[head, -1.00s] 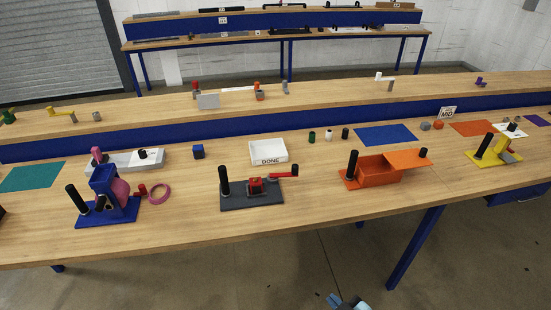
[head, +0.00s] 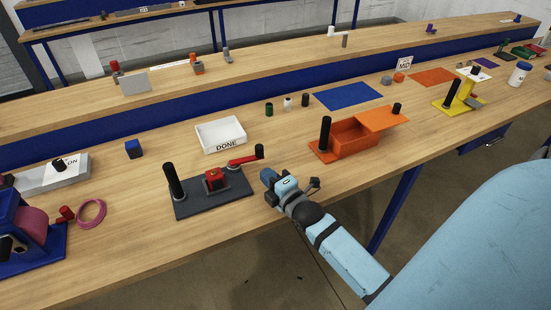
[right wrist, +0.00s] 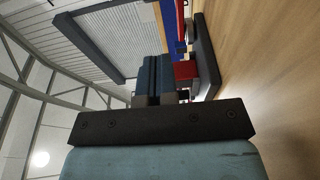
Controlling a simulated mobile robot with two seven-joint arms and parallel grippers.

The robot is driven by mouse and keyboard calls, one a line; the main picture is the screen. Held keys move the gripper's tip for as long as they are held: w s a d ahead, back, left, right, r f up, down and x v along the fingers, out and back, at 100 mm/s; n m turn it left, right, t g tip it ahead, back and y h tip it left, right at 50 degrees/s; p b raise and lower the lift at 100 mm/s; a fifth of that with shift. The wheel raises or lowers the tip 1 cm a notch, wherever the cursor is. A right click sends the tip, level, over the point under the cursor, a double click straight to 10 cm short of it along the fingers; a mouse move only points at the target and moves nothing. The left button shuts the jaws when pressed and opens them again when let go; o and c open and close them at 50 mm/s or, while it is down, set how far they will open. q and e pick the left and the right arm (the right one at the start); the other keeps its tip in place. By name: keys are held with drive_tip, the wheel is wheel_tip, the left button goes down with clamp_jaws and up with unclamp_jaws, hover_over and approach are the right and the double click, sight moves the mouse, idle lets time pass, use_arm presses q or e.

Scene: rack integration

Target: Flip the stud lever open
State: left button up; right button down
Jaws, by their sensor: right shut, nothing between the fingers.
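A dark grey base (head: 232,200) sits on the near bench. It carries an upright black post (head: 173,180), a red block (head: 215,180) and a red lever (head: 241,162) with a black knob (head: 259,151) at its right end. My right gripper (head: 267,176) is shut and empty, just right of the base and nearer than the knob, apart from the lever. In the right wrist view its closed fingers (right wrist: 153,80) are beside the red block (right wrist: 185,71) and the dark base (right wrist: 205,58). The lever's far details are hidden there. My left gripper is not in view.
A white DONE tray (head: 221,133) stands behind the base. An orange box (head: 355,142) with a black post stands to the right, and a blue fixture (head: 40,240) with a pink ring (head: 91,213) to the left. Bare wood lies in front.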

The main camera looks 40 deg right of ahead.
sight(261, 152)
drive_tip(key=w, duration=0.4)
drive_tip(key=shift+w+d, duration=0.75)
drive_tip(key=shift+d, duration=0.25)
drive_tip(key=shift+w+d, duration=0.45)
drive_tip(key=shift+w+d+r+p, duration=0.15)
drive_tip(key=shift+w+d+p, duration=0.45)
drive_tip(key=shift+w+p, duration=0.1)
drive_tip(key=shift+d, duration=0.1)
drive_tip(key=shift+w+f, duration=0.1)
drive_tip(key=shift+f, duration=0.1)
